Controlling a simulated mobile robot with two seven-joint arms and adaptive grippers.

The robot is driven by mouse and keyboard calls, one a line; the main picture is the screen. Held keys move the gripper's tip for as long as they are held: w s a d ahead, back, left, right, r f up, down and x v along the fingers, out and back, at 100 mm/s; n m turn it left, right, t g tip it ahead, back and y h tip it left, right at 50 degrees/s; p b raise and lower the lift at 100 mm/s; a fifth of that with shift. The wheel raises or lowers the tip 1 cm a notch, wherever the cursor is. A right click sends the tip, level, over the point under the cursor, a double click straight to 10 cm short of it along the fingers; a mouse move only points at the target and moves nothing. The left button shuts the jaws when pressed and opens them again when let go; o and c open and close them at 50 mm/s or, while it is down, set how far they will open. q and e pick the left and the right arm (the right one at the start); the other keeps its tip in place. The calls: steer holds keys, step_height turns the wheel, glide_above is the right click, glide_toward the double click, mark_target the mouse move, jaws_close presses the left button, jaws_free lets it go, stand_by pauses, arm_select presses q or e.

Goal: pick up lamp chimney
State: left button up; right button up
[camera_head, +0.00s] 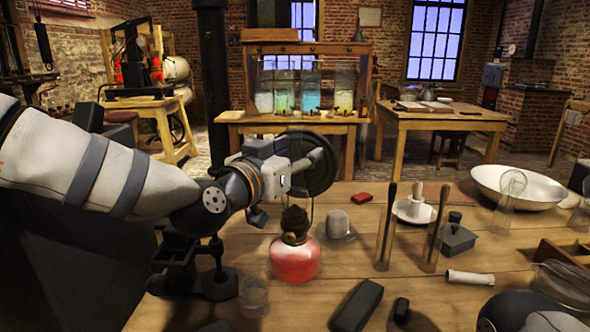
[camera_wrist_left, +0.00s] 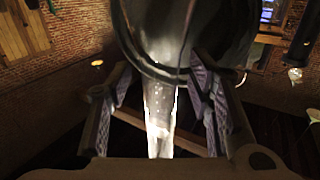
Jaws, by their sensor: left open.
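A red oil lamp (camera_head: 293,262) with a dark burner stands on the wooden table. The clear lamp chimney above it is very faint in the head view. My left gripper (camera_head: 308,162) is at the height of the chimney, over the lamp, in front of a dark round disc (camera_head: 322,180). In the left wrist view, my open fingers (camera_wrist_left: 160,105) stand on either side of a bright, see-through shape (camera_wrist_left: 160,118), which looks like the chimney glass. I cannot tell whether either finger touches it. The disc's dark underside (camera_wrist_left: 185,35) fills the top of that view. My right gripper is not in view.
Right of the lamp stand a grey domed item (camera_head: 338,226), two upright glass tubes with dark rods, a candle holder (camera_head: 414,211) and a small dark box (camera_head: 458,239). A black block (camera_head: 357,306) lies in front. A white bowl (camera_head: 528,186) is at the back right.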

arm_select(q)
jaws_close()
steer(key=shift+r, duration=0.1)
